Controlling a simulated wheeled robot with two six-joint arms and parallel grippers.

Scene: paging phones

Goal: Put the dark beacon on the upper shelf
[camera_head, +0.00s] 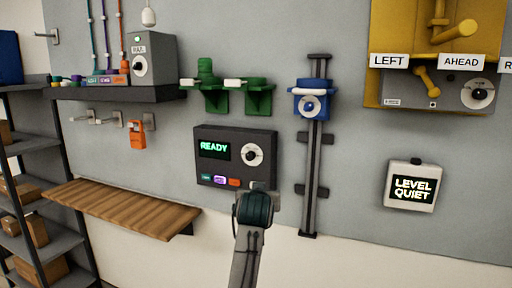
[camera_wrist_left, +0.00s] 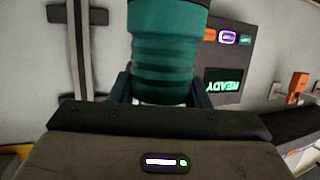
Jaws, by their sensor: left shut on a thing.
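The dark beacon, a ribbed dark teal cylinder (camera_head: 254,208), is in my left gripper (camera_head: 252,215) in front of the wall, below the panel reading READY. In the left wrist view the cylinder (camera_wrist_left: 165,62) stands between my two fingers, its top cut off by the frame edge. My left gripper is shut on it. The upper shelf (camera_head: 118,94) is a dark wall shelf at upper left, apart from the gripper. It bears a grey dial box (camera_head: 152,62) and several small coloured items. My right gripper is not in view.
A wooden lower shelf (camera_head: 120,208) is bare. Hooks, one with an orange tag (camera_head: 137,135), hang under the upper shelf. Green brackets (camera_head: 256,97) and a vertical rail with a blue carriage (camera_head: 312,100) jut from the wall. A dark rack (camera_head: 40,145) with boxes stands at far left.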

